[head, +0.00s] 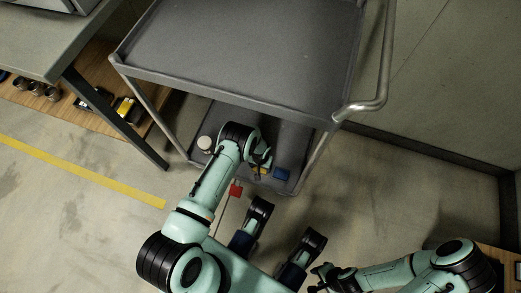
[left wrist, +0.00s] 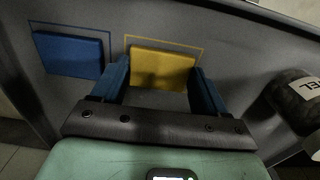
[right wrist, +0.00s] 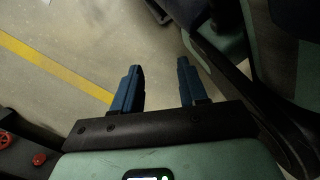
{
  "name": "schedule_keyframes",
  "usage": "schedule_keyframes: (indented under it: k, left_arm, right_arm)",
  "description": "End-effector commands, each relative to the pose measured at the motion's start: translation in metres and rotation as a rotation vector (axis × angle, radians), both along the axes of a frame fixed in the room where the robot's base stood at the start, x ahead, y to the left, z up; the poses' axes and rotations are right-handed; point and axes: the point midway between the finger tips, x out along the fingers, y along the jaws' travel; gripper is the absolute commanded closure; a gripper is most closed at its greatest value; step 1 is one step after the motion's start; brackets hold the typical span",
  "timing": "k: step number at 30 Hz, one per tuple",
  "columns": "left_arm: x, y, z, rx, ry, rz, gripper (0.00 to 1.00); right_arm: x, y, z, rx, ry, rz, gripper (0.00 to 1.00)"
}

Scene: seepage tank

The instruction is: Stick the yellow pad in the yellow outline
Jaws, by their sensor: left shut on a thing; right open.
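The yellow pad (left wrist: 161,69) lies between the two fingers of my left gripper (left wrist: 160,82) in the left wrist view. My left gripper is shut on the pad. The yellow outline (left wrist: 190,48) shows around the pad's top edge and upper corners on the grey surface; the lower part of the outline is hidden. The pad appears inside the outline, but I cannot tell whether it touches the surface. In the head view the left gripper (head: 260,160) reaches into the cart's lower shelf. My right gripper (right wrist: 157,88) is open and empty above the floor.
A blue pad (left wrist: 68,53) sits in a blue outline to the left of the yellow pad. A dark jar with a white label (left wrist: 297,95) stands at the right. The grey cart (head: 240,50) has its upper tray above my left arm. A workbench (head: 45,45) stands at the left.

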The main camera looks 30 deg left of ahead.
Motion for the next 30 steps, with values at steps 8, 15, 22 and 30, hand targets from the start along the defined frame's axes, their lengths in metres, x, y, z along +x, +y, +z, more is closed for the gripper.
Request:
schedule_keyframes:
  k: [8, 15, 22, 30]
  left_arm:
    - [0.000, 0.000, -0.001, 0.000, -0.001, 0.000, 0.48]
    - [0.000, 0.000, -0.001, 0.000, -0.001, 0.000, 0.13]
    - [0.000, 0.000, -0.001, 0.000, 0.000, 0.000, 0.00]
    - [0.007, 0.003, 0.027, 0.001, -0.003, 0.000, 0.00]
  right_arm:
    - [0.000, 0.000, 0.000, 0.000, 0.000, 0.000, 0.57]
    - [0.000, 0.000, 0.000, 0.000, 0.000, 0.000, 0.57]
    - [0.000, 0.000, 0.000, 0.000, 0.000, 0.000, 0.57]
    - [0.022, 0.002, 0.013, -0.005, -0.075, 0.008, 0.57]
